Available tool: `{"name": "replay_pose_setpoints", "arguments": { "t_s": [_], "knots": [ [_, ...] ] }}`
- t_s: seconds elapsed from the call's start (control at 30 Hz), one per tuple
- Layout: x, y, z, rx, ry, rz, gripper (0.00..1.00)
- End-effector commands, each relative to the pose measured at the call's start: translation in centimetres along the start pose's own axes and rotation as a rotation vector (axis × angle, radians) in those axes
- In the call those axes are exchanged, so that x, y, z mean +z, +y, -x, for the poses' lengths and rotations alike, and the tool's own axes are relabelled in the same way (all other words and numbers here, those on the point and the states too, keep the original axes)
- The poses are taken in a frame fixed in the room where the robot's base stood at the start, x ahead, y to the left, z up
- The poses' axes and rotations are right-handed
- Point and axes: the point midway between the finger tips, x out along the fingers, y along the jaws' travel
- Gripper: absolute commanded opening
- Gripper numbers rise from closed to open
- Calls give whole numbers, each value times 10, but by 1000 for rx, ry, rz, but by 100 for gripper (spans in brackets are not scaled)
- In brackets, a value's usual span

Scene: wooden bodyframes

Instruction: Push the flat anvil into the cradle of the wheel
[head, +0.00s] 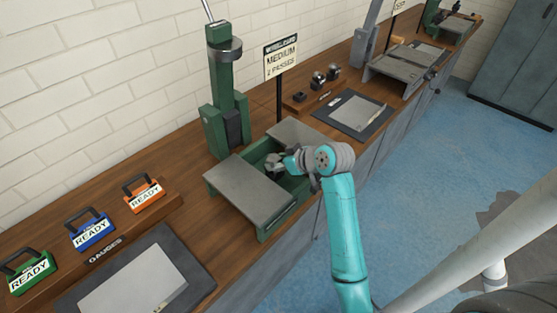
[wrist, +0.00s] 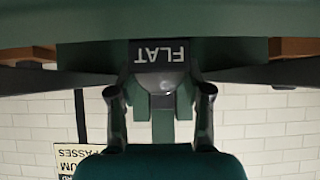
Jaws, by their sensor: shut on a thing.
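A dark block lettered FLAT (wrist: 160,56), the flat anvil, sits between my two fingers in the wrist view, where the picture is upside down. My gripper (head: 279,161) is shut on it, low inside the green frame of the wheel (head: 240,220). The frame has a grey plate on its left and another on its far right. A green upright column (head: 222,75) stands behind. In the head view my gripper and wrist hide most of the anvil and part of the frame's inside. I cannot tell whether the anvil touches the cradle.
A sign (head: 281,57) reading MEDIUM, 2 passes, stands behind the frame. Green, blue and orange READY blocks (head: 90,230) stand on a gauges ledge at left, by a dark mat (head: 195,270). Another mat (head: 374,126) and small dark anvils (head: 320,80) lie right. Blue floor is open at right.

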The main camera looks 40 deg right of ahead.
Motion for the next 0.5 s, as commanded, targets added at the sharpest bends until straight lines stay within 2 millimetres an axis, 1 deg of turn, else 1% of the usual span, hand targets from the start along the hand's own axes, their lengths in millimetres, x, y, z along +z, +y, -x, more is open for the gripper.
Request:
{"name": "replay_pose_setpoints", "arguments": {
  "t_s": [0.37, 0.4, 0.47, 0.5],
  "knots": [
    [5, 0, -4, 1, 3, 1, 8],
    [5, 0, -4, 1, 3, 1, 54],
    [5, 0, -4, 1, 3, 1, 69],
    [5, 0, -4, 1, 3, 1, 79]
  ]
}}
